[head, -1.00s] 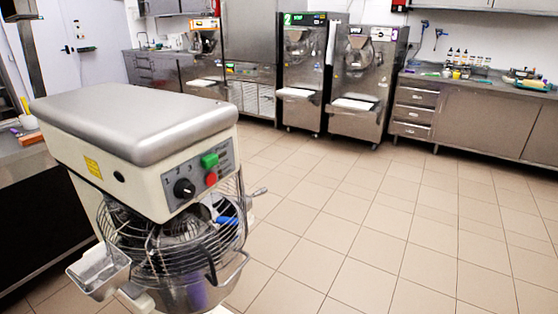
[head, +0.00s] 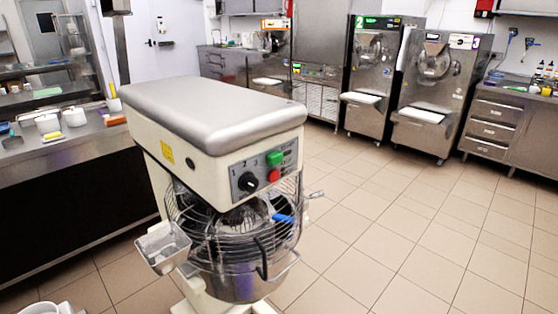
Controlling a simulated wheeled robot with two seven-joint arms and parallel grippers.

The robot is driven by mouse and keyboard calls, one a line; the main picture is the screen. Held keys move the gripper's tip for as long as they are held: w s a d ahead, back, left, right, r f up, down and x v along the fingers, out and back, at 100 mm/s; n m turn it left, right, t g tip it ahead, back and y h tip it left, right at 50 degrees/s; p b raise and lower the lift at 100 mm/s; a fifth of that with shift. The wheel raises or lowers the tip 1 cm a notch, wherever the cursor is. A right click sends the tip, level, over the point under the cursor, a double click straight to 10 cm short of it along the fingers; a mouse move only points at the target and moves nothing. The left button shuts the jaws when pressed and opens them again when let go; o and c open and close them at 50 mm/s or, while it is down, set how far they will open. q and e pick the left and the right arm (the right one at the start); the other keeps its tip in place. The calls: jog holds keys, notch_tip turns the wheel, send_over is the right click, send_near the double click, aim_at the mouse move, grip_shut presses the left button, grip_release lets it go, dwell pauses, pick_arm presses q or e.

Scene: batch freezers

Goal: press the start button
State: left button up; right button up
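A planetary mixer (head: 212,115) with a grey top cover stands left of the middle in the head view. Its front panel (head: 241,175) carries a green button (head: 274,158), a red button (head: 274,176) just below it and a black dial (head: 248,182) to the left. Three batch freezers stand at the back: one with an orange label (head: 272,24), one with a green label marked 2 (head: 367,22), and one with a purple label (head: 463,41). Their small controls are too far away to read. Neither gripper shows in the view.
A wire guard and metal bowl (head: 240,283) sit under the mixer head, with a small chute (head: 162,246) at its left. A steel counter (head: 80,147) with white containers runs along the left. A drawer cabinet (head: 491,125) stands at the right. The tiled floor (head: 400,225) is clear.

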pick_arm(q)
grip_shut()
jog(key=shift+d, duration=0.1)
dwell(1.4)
